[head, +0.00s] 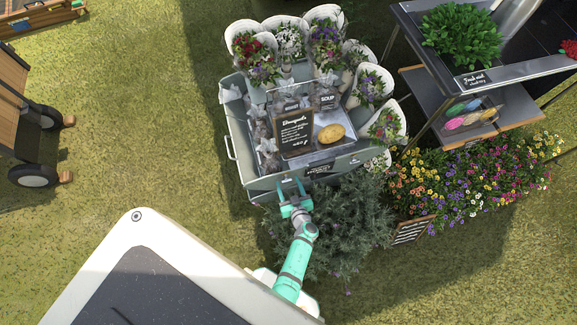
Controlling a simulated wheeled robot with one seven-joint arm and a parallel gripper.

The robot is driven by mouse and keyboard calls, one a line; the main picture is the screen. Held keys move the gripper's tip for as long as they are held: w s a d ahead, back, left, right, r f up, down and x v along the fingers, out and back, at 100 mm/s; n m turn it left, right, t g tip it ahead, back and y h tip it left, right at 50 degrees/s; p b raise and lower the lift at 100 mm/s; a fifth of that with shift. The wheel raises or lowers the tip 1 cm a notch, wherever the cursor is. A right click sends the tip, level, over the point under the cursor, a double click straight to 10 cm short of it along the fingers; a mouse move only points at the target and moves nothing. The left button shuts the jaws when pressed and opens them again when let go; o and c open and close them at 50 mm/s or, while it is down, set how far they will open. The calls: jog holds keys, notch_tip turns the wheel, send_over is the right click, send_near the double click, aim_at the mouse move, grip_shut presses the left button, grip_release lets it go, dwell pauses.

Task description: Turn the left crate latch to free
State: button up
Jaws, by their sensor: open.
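A pale grey-green crate (239,153) stands in the upper middle of the head view. A small dark label (319,169) with white writing is on its front wall. My gripper (291,183) is turquoise and open, with its two fingers pointing at the lower left part of that front wall. I cannot tell whether the fingers touch the crate. I cannot make out the left latch; it may be hidden by the gripper or too small to see. The latch's position cannot be told.
Wrapped bouquets (325,40) ring the crate's back and right. A chalkboard sign (296,132) and a yellow oval item (331,133) are in it. A leafy bush (345,225) grows below, close to my arm. Flowers (470,180) and a shelf stand (480,115) are right.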

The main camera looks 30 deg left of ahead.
jog(key=c, duration=1)
jog(key=shift+c, duration=0.2)
jog(key=shift+s+a+f+n+t+h, duration=0.15)
jog(key=shift+n+t+h, duration=0.25)
jog(key=shift+n+t, duration=0.95)
jog(key=shift+s+a+f+n+t+h, duration=0.1)
jog(key=shift+n+t+h, duration=0.4)
jog(key=shift+n, duration=1.6)
jog(key=shift+s+a+f+n+t+h, duration=0.15)
jog(key=shift+n+t+h, duration=0.15)
jog(key=shift+n+t, duration=1.1)
jog(key=shift+n, duration=1.35)
